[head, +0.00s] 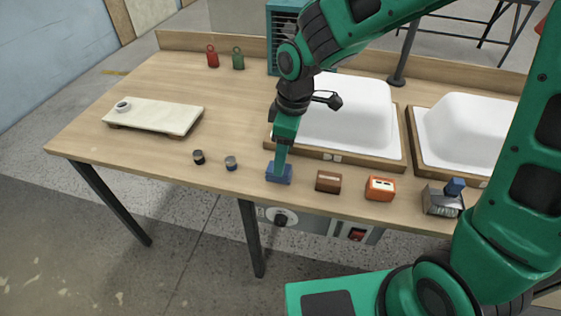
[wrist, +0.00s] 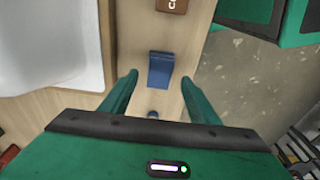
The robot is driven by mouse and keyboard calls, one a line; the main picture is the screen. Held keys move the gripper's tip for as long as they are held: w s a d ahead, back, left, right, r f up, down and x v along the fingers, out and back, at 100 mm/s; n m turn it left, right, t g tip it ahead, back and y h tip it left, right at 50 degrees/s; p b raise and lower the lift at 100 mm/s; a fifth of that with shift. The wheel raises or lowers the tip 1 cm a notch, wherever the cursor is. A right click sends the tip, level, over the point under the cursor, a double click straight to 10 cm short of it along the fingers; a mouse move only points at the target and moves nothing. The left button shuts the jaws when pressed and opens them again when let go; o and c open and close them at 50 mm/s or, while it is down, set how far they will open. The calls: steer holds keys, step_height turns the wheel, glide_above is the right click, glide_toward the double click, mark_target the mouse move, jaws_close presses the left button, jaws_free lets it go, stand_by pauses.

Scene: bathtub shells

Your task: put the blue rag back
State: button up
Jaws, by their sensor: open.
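A small blue block-like piece, which looks like the folded blue rag (head: 279,175), lies near the table's front edge, below the left tub shell. In the wrist view the rag (wrist: 161,68) shows ahead between the fingertips, with space on both sides. My gripper (head: 281,163) points down over the rag and hides part of it in the head view. In the wrist view my gripper (wrist: 159,79) is open, with nothing held. I cannot tell whether the fingers touch the rag.
A brown block (head: 328,181), an orange box (head: 380,188) and a grey metal holder (head: 438,202) with a blue top line the front edge. Two small jars (head: 199,157) stand left. White tub shells (head: 350,112) sit behind. A pale board (head: 155,115) lies far left.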

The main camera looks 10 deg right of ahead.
mark_target(287, 169)
step_height(287, 169, up, 8)
steer(key=shift+s+d+f, duration=0.15)
steer(key=shift+d, duration=0.3)
steer(key=s+d+r+m+h, duration=0.15)
steer(key=d+m, duration=0.25)
steer(key=d, duration=0.6)
steer(key=s+d+m, duration=0.3)
steer(key=d+m, duration=0.2)
steer(key=d, duration=0.5)
steer(key=s+d+f+m, duration=0.1)
steer(key=s+d+m, duration=1)
steer(key=s+d, duration=0.2)
steer(key=s, duration=0.2)
steer(key=shift+s+d, duration=0.3)
steer(key=shift+s, duration=0.1)
